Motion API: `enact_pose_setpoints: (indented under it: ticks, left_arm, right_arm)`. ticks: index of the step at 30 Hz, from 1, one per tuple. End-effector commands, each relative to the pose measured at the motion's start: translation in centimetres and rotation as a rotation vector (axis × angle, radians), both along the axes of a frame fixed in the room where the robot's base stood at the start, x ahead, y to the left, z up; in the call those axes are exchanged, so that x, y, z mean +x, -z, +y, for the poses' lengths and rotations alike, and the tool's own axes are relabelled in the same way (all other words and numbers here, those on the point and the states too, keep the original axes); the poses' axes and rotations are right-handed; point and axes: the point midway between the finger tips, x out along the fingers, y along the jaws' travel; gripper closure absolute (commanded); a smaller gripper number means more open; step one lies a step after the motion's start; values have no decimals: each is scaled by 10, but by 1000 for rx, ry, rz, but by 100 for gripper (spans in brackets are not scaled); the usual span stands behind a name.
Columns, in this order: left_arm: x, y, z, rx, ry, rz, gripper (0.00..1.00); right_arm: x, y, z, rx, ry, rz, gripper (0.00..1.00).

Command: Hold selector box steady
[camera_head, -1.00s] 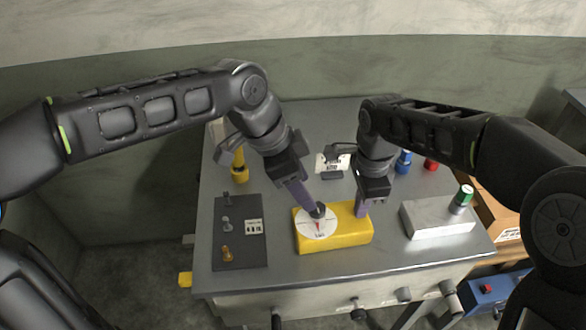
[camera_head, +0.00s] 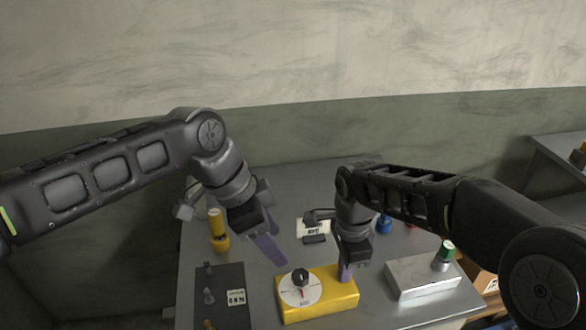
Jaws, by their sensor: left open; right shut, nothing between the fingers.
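The selector box is a yellow block (camera_head: 325,303) on the grey table, with a white round dial (camera_head: 300,291) and a black knob (camera_head: 300,276) on its left part. My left gripper (camera_head: 270,250) is open and empty, above and behind the dial, clear of the knob. My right gripper (camera_head: 345,272) is shut with nothing between its fingers. Its tips are at the right part of the box's top; whether they press on it I cannot tell.
A dark panel with small toggles (camera_head: 222,297) lies left of the box. A yellow cylinder (camera_head: 217,231) stands behind it. A silver box (camera_head: 421,276) with a green-topped knob (camera_head: 444,254) is at the right. A small white sign (camera_head: 313,228) stands behind the selector box.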

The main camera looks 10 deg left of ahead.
Motion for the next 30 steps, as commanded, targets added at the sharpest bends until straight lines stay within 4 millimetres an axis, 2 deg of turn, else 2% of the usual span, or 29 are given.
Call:
enact_pose_setpoints:
  ticks: [1, 4, 19, 30]
  left_arm:
    - [0, 1, 0, 0, 0, 0, 45]
    - [0, 1, 0, 0, 0, 0, 45]
    - [0, 0, 0, 0, 0, 0, 45]
    - [0, 0, 0, 0, 0, 0, 45]
  right_arm:
    - [-3, 5, -3, -8, 1, 12, 100]
    - [-2, 0, -3, -8, 0, 10, 100]
    - [-1, -45, -1, -2, 0, 3, 100]
    - [-1, -49, 0, -1, 0, 2, 100]
